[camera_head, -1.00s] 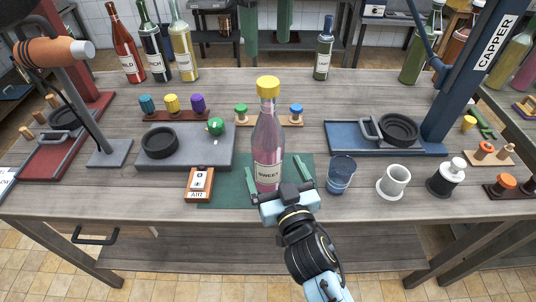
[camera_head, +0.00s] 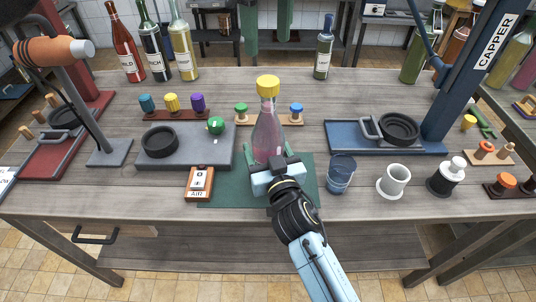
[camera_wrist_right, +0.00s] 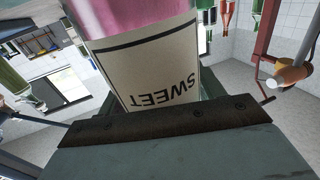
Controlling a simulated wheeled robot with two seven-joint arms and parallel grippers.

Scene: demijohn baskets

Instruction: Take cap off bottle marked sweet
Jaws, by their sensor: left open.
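The pink bottle (camera_head: 267,130) stands upright on the green mat (camera_head: 235,190), with a yellow cap (camera_head: 268,85) on top. Its SWEET label (camera_wrist_right: 150,75) fills the middle of the right wrist view, upside down. The gripper seen at this bottle (camera_head: 276,172) has its arm coming in from the lower right, and the right wrist view matches it, so I take it as my right one. Its body hides the bottle's lower front and label in the head view. Its fingers flank the bottle; whether they press on it is unclear. I make out no second gripper.
A blue tumbler (camera_head: 341,174) and a white cup (camera_head: 393,181) stand right of the mat. The AIR switch box (camera_head: 199,184) lies left. A grey plate with a black ring (camera_head: 160,142) and the blue capper base (camera_head: 350,135) lie farther back. Other bottles (camera_head: 155,45) stand behind.

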